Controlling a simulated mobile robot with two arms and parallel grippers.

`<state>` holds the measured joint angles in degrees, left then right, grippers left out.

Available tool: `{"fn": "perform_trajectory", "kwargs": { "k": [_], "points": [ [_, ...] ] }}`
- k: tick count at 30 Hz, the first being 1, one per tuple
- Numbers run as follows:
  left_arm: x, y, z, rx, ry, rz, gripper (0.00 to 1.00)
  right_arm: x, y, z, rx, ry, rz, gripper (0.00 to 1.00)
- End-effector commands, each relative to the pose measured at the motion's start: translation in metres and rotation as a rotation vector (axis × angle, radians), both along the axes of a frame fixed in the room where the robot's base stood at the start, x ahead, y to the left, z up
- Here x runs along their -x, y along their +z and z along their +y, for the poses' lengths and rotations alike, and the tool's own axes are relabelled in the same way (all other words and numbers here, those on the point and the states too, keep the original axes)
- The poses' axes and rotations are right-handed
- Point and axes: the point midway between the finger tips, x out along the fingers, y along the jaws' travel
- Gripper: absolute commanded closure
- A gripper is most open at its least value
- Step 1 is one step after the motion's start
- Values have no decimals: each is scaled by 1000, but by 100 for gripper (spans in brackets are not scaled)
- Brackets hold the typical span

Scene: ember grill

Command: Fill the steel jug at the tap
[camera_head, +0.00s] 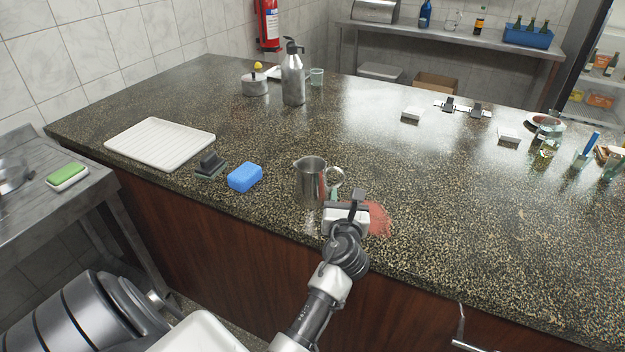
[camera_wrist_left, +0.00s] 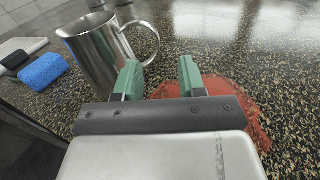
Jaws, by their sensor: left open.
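The steel jug (camera_head: 310,182) stands upright on the speckled stone counter near its front edge, its handle on the right side. My left gripper (camera_head: 346,197) is low over the counter, just in front and to the right of the jug. In the left wrist view the jug (camera_wrist_left: 90,55) is at the upper left, with its handle beyond the left finger. My left gripper (camera_wrist_left: 161,78) is open there, its green fingers apart with nothing between them. I see no tap in either view. My right gripper is not in view.
A red patch (camera_head: 378,219) lies on the counter beside my left gripper. A blue sponge (camera_head: 245,177), a dark block (camera_head: 210,164) and a white ribbed tray (camera_head: 160,143) lie left of the jug. A steel flask (camera_head: 293,80) stands behind.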

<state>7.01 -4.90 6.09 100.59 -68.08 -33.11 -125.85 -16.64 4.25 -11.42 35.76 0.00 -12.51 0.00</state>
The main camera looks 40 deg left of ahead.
Motion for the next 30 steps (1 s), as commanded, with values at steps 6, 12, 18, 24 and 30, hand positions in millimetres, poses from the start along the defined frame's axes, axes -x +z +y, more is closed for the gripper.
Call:
{"fn": "perform_trajectory", "kwargs": {
  "k": [6, 12, 18, 24, 30],
  "points": [
    [-21, 0, 15, 2, -1, 0, 60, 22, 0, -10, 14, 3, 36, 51],
    [-36, 4, 30, 2, 0, -2, 60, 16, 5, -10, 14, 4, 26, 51],
    [-57, 2, 47, 2, 0, 0, 60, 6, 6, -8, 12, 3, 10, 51],
    [-62, 2, 50, 2, -1, 0, 60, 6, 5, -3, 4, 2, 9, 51],
    [-61, 2, 50, 2, -1, 0, 74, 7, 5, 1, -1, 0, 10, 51]
  ]
}}
